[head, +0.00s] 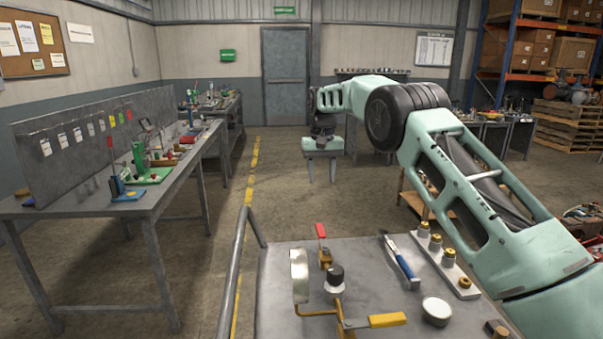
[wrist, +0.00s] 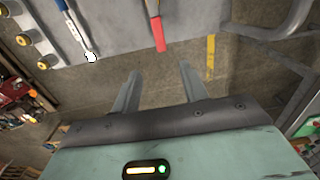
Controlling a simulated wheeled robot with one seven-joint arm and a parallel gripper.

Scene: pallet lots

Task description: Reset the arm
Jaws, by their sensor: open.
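My gripper (head: 321,170) hangs from my mint-green arm in the head view, fingers pointing down, past the far edge of the grey work surface. Its two fingers are apart with nothing between them. In the wrist view my gripper (wrist: 158,78) shows both fingers spread over bare concrete floor. My arm reaches in from the right side of the head view, bends at a dark joint and goes down to the wrist.
The near grey surface (head: 280,285) holds a red-handled valve (head: 322,245), a blue-handled tool (head: 402,262), a yellow handle (head: 387,320) and brass fittings (head: 436,243). A long workbench (head: 60,208) stands left. Open floor with a yellow line (head: 250,180) lies between. Racking stands far right.

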